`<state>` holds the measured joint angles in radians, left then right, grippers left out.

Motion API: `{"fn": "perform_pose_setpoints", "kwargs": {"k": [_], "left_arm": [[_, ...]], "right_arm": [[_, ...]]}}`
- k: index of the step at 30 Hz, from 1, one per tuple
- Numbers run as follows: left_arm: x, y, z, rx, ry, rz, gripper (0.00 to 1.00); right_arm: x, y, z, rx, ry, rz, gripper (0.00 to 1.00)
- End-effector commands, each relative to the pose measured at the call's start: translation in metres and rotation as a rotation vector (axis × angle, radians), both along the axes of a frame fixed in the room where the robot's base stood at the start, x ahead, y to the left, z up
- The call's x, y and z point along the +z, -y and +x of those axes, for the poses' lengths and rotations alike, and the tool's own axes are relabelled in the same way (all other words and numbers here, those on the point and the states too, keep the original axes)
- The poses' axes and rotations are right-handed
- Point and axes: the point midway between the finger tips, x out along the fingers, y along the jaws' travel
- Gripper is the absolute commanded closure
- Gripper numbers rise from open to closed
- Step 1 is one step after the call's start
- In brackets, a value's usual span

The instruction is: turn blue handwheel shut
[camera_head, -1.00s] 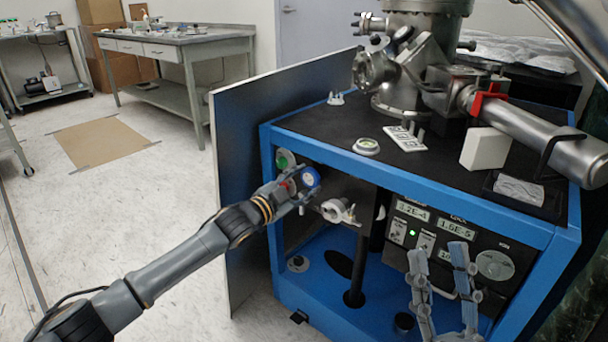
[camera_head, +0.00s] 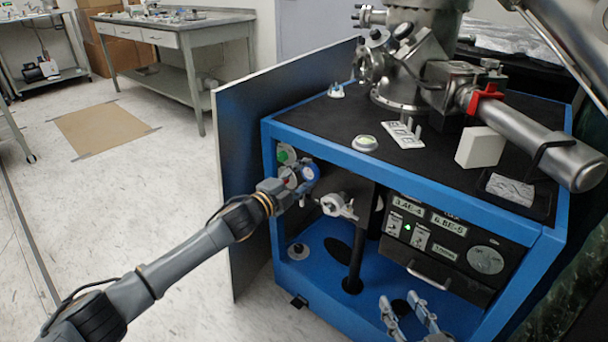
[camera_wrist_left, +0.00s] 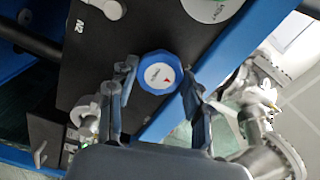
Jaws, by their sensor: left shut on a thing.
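The blue handwheel (camera_head: 311,172) is on the dark panel at the left front of the blue-framed cart. It also shows in the left wrist view (camera_wrist_left: 160,73), as a faceted blue rim around a white face with a small red mark. My left gripper (camera_head: 300,188) is at the handwheel. In the left wrist view its fingers (camera_wrist_left: 158,78) stand on either side of the rim, shut on it. My right gripper (camera_head: 407,308) is open and empty, low in front of the cart.
A green-marked round fitting (camera_head: 286,154) sits left of the handwheel, and a silver valve (camera_head: 338,205) right of it. A grey side panel (camera_head: 238,190) stands at the cart's left. A control box (camera_head: 440,240) with readouts is at the right.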

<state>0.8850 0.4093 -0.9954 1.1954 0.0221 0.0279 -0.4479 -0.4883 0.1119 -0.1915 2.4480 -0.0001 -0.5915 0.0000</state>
Motion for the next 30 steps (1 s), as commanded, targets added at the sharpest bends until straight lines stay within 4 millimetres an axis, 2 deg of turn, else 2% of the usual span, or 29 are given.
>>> {"fn": "perform_pose_setpoints", "kwargs": {"k": [14, 15, 17, 18, 30], "left_arm": [[-0.0036, -0.0002, -0.0006, 0.001, 0.002, 0.011, 0.81], [-0.0036, -0.0002, -0.0006, 0.001, 0.002, 0.011, 0.42], [-0.0033, -0.0003, -0.0005, 0.001, 0.002, 0.011, 0.30], [-0.0030, -0.0002, -0.0005, 0.001, 0.002, 0.011, 0.27], [-0.0016, -0.0042, -0.0054, 0.000, 0.005, 0.009, 0.27]], "right_arm": [[-0.0029, 0.0007, -0.0009, -0.001, -0.016, -0.004, 0.60], [-0.0030, 0.0008, -0.0009, -0.001, -0.016, -0.004, 0.60], [-0.0030, 0.0008, -0.0009, -0.002, -0.016, -0.004, 0.60], [-0.0030, 0.0008, -0.0009, -0.002, -0.016, -0.004, 0.60], [-0.0022, 0.0002, -0.0010, 0.000, -0.013, -0.003, 0.60]]}}
